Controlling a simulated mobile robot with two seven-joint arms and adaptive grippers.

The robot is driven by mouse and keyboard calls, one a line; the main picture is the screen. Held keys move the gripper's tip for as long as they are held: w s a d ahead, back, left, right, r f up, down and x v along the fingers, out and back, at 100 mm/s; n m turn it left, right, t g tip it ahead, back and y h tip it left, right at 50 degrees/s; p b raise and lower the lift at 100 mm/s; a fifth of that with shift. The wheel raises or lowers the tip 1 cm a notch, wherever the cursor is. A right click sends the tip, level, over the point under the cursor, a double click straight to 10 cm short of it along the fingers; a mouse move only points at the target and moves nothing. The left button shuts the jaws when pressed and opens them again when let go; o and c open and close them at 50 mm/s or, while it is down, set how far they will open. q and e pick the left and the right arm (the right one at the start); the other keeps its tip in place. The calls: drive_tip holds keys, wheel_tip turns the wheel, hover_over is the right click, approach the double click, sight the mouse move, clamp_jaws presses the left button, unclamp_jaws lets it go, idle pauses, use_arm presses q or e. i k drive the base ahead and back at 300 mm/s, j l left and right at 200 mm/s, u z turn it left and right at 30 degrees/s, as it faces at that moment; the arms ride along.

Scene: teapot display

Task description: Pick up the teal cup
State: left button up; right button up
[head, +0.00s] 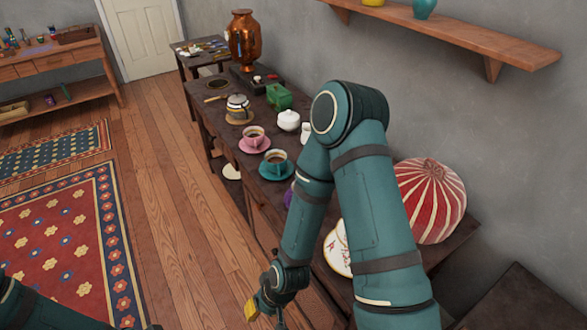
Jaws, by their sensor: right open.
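The teal cup (275,160) holds a dark drink and stands upright on a teal saucer (264,172) near the front edge of the long dark table. It is just left of my right arm, and nothing covers it. My right gripper (266,312) hangs low at the bottom of the head view, off the table's front side and well nearer to me than the cup. It is open and partly cut off by the frame edge. Part of my left arm shows in the bottom left corner, but its gripper is out of view.
A pink cup (254,134) on a pink saucer stands just beyond. Behind are a teapot (238,107), a white lidded pot (288,120) and a green object (279,97). My right arm partly hides a purple item, a decorated plate (336,252) and a red striped object (432,200).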

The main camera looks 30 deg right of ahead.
sight(276, 160)
drive_tip(key=k+j+z, duration=0.2)
drive_tip(key=z, duration=0.25)
drive_tip(key=k+j+z, duration=0.2)
drive_tip(key=z, duration=0.25)
